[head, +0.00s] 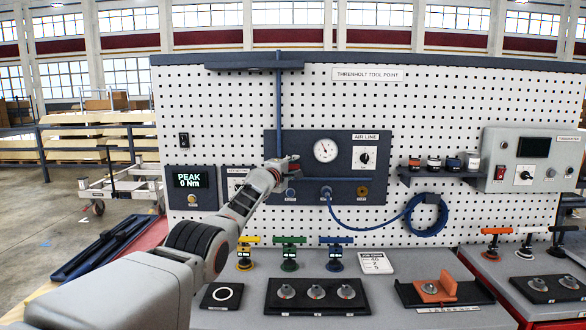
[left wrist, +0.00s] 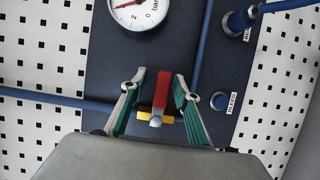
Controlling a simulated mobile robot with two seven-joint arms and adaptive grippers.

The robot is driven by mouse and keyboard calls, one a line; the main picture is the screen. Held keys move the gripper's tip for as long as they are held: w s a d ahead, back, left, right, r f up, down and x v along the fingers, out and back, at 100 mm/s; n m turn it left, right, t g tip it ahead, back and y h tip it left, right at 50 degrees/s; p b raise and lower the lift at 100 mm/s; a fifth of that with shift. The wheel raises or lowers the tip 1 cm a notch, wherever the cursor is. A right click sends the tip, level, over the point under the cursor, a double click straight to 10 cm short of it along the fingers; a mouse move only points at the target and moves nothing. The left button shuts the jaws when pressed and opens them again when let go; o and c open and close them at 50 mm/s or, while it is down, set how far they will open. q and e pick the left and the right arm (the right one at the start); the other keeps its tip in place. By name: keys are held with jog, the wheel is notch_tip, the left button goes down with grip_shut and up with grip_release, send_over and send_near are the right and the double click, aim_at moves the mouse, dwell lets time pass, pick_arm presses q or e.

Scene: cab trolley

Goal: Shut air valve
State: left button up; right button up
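The air valve has a red lever (left wrist: 163,88) and a brass body (left wrist: 144,113) in the left wrist view. In that view the lever lies crosswise to the blue pipe (left wrist: 60,97) that comes in from the left. My left gripper (left wrist: 157,98) is open, with its green-padded fingers on either side of the lever. The right finger is close to the lever; whether it touches I cannot tell. In the head view my left gripper (head: 289,166) is at the left part of the dark air panel (head: 300,140) and mostly hides the valve. My right gripper is not in view.
A pressure gauge (head: 326,150) and an air line knob (head: 365,158) sit right of the gripper. A blue coiled hose (head: 427,215) hangs on the pegboard. Several T-handled tools, including a green one (head: 289,252), stand on the bench below.

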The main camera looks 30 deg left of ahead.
pick_arm(q)
notch_tip(320, 180, up, 10)
jog(key=shift+f, duration=0.15)
dwell(0.4)
